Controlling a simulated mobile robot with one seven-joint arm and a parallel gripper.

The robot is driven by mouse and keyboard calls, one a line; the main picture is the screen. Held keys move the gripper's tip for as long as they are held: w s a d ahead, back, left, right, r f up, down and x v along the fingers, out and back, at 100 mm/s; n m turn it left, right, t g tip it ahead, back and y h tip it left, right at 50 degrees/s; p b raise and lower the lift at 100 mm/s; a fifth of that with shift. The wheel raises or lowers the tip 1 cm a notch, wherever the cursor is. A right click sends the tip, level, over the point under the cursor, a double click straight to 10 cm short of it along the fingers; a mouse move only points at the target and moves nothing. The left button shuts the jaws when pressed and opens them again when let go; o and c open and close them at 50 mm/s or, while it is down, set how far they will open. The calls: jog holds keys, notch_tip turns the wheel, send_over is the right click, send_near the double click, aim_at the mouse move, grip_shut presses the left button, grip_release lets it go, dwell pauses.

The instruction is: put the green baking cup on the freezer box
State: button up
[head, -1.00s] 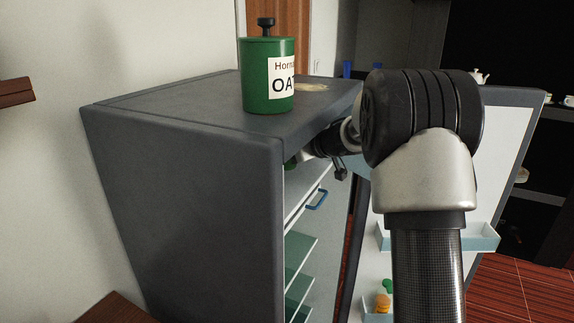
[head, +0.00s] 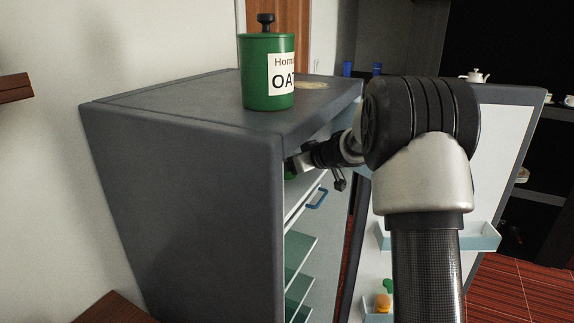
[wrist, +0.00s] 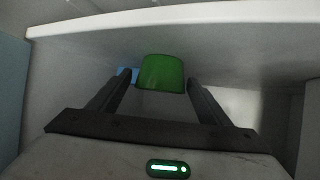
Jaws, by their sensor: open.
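The green baking cup (wrist: 162,73) is in the wrist view, between the tips of my two fingers, with slight gaps beside it. My gripper (wrist: 160,82) is open around it. In the head view my gripper reaches into the top of the open fridge, and its fingertips are mostly hidden by the cabinet side. A bit of green (head: 290,171) shows there, likely the cup. A pale front with a blue handle (head: 316,199) lies just below; it looks like the freezer box, though most of it is hidden.
The grey fridge (head: 190,190) has its door (head: 500,150) open to the right, with door trays (head: 480,238). A green oats jar (head: 267,75) stands on top. In the wrist view a white slab (wrist: 240,18) runs close above, and a small blue patch shows by the left finger.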

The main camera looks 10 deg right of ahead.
jog(key=shift+s+d+r, duration=0.2)
jog(key=shift+s+r, duration=0.05)
jog(key=shift+r, duration=0.1)
jog(key=v, duration=1.1)
jog(key=shift+p, duration=0.3)
jog(key=shift+s+d, duration=0.1)
jog(key=shift+s, duration=0.05)
